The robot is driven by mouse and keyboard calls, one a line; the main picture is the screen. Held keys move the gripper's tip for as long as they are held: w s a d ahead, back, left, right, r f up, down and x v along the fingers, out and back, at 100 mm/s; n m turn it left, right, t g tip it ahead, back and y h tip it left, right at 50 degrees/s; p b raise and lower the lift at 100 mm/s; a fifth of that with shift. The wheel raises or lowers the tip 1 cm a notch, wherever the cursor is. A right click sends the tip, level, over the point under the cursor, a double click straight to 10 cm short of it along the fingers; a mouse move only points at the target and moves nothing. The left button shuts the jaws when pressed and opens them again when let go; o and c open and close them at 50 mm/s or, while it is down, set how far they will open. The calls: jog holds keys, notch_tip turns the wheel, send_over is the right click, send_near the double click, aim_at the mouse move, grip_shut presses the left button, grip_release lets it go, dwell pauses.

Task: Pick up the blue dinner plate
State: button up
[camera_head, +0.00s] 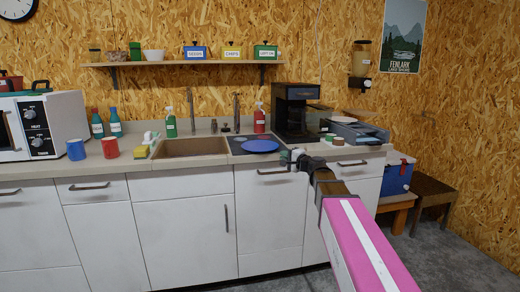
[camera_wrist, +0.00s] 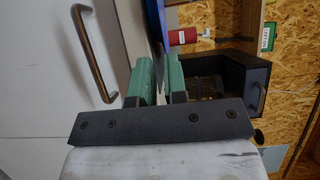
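The blue dinner plate (camera_head: 260,146) lies flat over the front part of a dark panel on the counter, right of the sink. My gripper (camera_head: 287,156) is at the plate's right front side, close to its rim. In the wrist view the plate (camera_wrist: 155,28) shows edge-on as a blue strip just beyond the green fingertips of my gripper (camera_wrist: 161,68). The fingers are apart with a narrow gap, in line with the rim. Whether the rim is inside the gap is hard to tell.
A red bottle (camera_head: 259,118) stands behind the plate, and a black coffee machine (camera_head: 295,112) to its right rear. The sink (camera_head: 192,147) lies left. A drawer handle (camera_head: 273,171) sticks out below the counter edge. A dish rack (camera_head: 358,131) stands right.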

aim_at(270, 151)
jog(key=x, duration=0.9)
jog(key=shift+a+f, duration=0.2)
jog(key=shift+a, duration=0.1)
grip_shut()
jog(key=shift+r, duration=0.1)
